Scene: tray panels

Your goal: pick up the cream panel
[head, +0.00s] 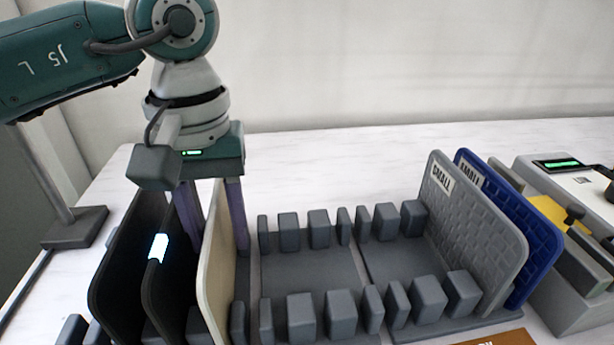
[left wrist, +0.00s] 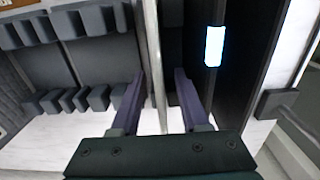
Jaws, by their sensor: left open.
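The cream panel (head: 216,262) stands upright on edge in the grey slotted rack, at its left part. In the left wrist view the panel (left wrist: 155,55) is a thin pale strip seen edge-on. My left gripper (head: 214,240) points down over it, open, with one purple finger on each side of the panel. In the left wrist view the gripper (left wrist: 160,82) has a gap between each fingertip and the panel. The lower part of the right finger is partly hidden behind rack blocks. My right gripper is not in view.
Two black panels (head: 128,250) stand close left of the cream one, one with a glowing light patch. The rack's middle slots (head: 300,270) are empty. A grey panel (head: 470,225) and a blue panel (head: 540,250) stand at right, beside a grey machine (head: 570,290).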

